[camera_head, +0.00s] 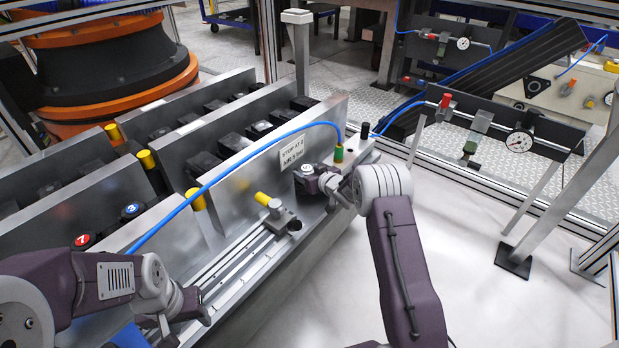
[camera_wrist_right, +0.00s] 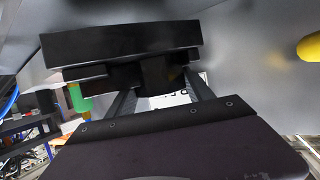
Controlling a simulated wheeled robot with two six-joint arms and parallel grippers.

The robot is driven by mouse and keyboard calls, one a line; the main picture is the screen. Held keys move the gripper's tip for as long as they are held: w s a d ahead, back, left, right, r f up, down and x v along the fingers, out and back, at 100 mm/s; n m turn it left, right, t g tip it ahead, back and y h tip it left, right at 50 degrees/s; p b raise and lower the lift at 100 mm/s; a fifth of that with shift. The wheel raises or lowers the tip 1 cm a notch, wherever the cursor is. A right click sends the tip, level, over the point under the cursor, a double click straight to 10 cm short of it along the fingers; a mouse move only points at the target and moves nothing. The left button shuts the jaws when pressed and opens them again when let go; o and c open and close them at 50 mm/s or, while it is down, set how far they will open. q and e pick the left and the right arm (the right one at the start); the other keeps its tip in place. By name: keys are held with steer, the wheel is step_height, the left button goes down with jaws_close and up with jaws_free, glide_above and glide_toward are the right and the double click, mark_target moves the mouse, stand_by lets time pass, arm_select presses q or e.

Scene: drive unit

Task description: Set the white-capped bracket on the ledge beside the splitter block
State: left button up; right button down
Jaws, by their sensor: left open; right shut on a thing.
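The white-capped bracket (camera_head: 307,169) is a small black part with a round white cap, in front of the upright metal plate. My right gripper (camera_head: 319,181) is shut on it. In the right wrist view the bracket (camera_wrist_right: 130,45) shows as a stepped black block between the fingers. The metal ledge (camera_head: 318,216) runs below it; I cannot tell whether they touch. The splitter block (camera_head: 359,147), apparently the metal block with the green fitting and blue hose, is just right of the bracket. My left gripper (camera_head: 188,312) is open at the lower left, its fingers partly hidden.
A blue hose (camera_head: 235,160) arches across the fixture. A yellow-ended clamp (camera_head: 270,205) stands on the rail left of my right gripper. A sign (camera_head: 291,152) is on the plate. Red (camera_head: 82,240) and blue (camera_head: 131,209) caps sit in the slots at left. Open floor lies at right.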

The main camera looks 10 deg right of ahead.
steer(key=shift+w+f+b, duration=0.1)
steer(key=shift+f+b, duration=1.3)
steer(key=shift+f, duration=0.5)
steer(key=shift+r, duration=0.2)
steer(key=shift+c, duration=2)
jaws_free()
steer(key=shift+f, duration=0.25)
steer(key=shift+s+r, duration=0.2)
steer(key=shift+s, duration=0.1)
steer(key=s+r+m+g+h+p, duration=0.1)
steer(key=s+g, duration=0.5)
steer(key=s, duration=1.5)
steer(key=s+r+m+g+h+p, duration=0.2)
steer(key=s+r+g, duration=0.3)
steer(key=s, duration=1.6)
steer(key=shift+a+g+p, duration=0.4)
steer(key=shift+p, duration=0.35)
